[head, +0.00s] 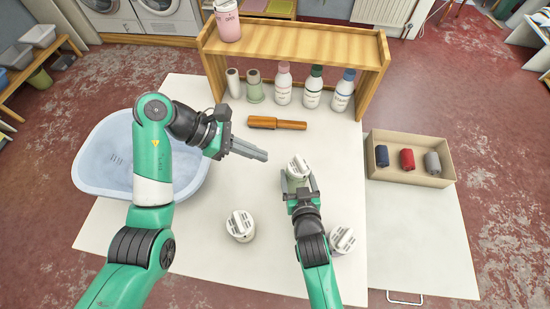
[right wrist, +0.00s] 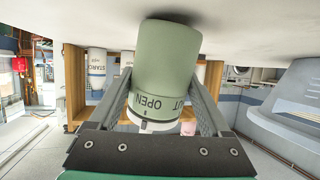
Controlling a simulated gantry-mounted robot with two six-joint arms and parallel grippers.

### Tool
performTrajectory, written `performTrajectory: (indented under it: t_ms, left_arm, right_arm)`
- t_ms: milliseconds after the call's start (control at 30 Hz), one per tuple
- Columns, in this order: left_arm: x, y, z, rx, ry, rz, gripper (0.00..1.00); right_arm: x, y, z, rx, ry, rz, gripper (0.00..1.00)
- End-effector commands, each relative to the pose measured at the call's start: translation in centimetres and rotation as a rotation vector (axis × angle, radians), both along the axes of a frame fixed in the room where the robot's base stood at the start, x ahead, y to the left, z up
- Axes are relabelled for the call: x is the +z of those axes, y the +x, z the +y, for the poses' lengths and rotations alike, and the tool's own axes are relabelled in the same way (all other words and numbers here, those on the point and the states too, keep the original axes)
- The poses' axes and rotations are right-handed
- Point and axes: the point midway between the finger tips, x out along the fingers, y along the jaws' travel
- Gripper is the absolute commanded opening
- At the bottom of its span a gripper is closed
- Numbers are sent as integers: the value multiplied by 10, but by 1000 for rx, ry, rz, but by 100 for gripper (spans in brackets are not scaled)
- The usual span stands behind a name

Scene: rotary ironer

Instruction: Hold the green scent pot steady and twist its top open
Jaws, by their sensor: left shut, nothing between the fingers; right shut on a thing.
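The green scent pot (right wrist: 165,60) is between the fingers of my right gripper (head: 299,184), which is shut on its body. Its white top (head: 299,167) faces up in the head view. In the right wrist view the picture is inverted, and the word OPEN and part of another word show near the pot's top end. The pot's base is close to the table; I cannot tell if it touches. My left gripper (head: 264,155) is shut and empty, to the left of the pot and apart from it.
Two other white-topped pots (head: 240,226) (head: 343,240) stand nearer the front. A wooden-handled tool (head: 277,123) lies behind. Several bottles (head: 313,88) stand under a wooden shelf (head: 300,45). A blue basin (head: 100,160) is left; a box (head: 410,178) of three rolls is right.

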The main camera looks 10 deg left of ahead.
Motion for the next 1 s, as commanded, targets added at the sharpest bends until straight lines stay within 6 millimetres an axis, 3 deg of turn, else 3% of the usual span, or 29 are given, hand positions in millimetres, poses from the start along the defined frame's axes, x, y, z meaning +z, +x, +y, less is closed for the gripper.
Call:
performTrajectory:
  t_ms: [267,300,400,767,1000]
  left_arm:
    - [8,-2,8,-1,0,0,0]
    - [8,-2,8,-1,0,0,0]
    - [7,-2,8,-1,0,0,0]
    - [7,-2,7,-1,0,0,0]
    - [7,-2,7,-1,0,0,0]
  right_arm:
    - [0,0,0,-1,0,0,24]
    - [0,0,0,-1,-1,1,85]
    - [0,0,0,-1,-1,1,100]
    - [2,-8,-2,-1,-1,1,100]
    - [19,-47,-13,1,0,0,100]
